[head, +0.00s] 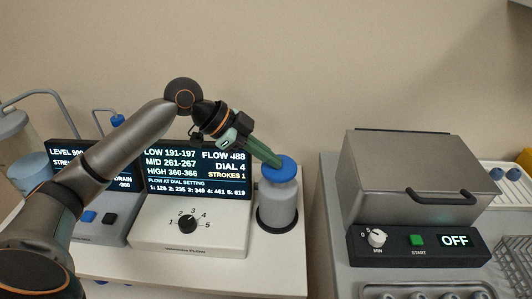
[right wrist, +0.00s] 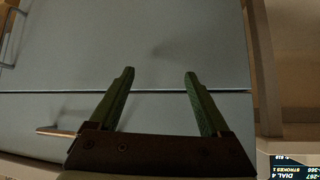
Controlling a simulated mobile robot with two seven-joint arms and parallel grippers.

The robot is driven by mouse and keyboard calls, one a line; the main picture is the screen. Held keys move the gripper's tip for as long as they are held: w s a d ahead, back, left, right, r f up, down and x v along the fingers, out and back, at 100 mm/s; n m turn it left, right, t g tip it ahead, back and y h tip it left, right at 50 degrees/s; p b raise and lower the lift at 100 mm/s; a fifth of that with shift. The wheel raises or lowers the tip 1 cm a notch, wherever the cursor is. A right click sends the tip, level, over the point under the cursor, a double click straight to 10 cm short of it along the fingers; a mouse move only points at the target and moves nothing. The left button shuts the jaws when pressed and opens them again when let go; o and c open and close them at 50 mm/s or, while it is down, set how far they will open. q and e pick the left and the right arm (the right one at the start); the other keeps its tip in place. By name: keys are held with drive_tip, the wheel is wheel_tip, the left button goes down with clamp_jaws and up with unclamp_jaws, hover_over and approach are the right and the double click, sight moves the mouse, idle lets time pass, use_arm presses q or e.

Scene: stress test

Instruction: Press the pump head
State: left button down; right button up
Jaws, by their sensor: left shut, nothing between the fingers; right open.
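The pump is a grey bottle (head: 278,208) with a round blue pump head (head: 280,171), standing upright on a dark ring at the right end of the white table. My left gripper (head: 277,163) is shut and empty. Its green fingertips are at the top of the blue head and look to be touching it. The display (head: 196,165) behind the dial reads FLOW 488, DIAL 4 and STROKES 1. My right gripper (right wrist: 160,72) shows in the right wrist view, open and empty, in front of a plain grey panel. The pump is not in that view.
A white dial box (head: 200,240) with a black knob (head: 187,223) stands left of the bottle. A blue cup (head: 30,165) is at far left. A metal lidded machine (head: 420,170) showing OFF stands on the right, beyond a gap between the tables.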

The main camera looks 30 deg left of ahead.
use_arm(q)
drive_tip(key=shift+d+r+p, duration=0.1)
drive_tip(key=shift+r+p, duration=0.45)
drive_tip(key=shift+r, duration=0.4)
drive_tip(key=b+v, duration=0.1)
drive_tip(key=v, duration=0.8)
drive_tip(key=shift+s+a+b, duration=0.2)
drive_tip(key=shift+a+b, duration=0.15)
drive_tip(key=shift+a, duration=0.05)
use_arm(e)
drive_tip(key=shift+s+f, duration=0.15)
drive_tip(key=shift+s, duration=0.4)
use_arm(q)
drive_tip(key=shift+f, duration=0.1)
use_arm(e)
drive_tip(key=shift+s, duration=0.1)
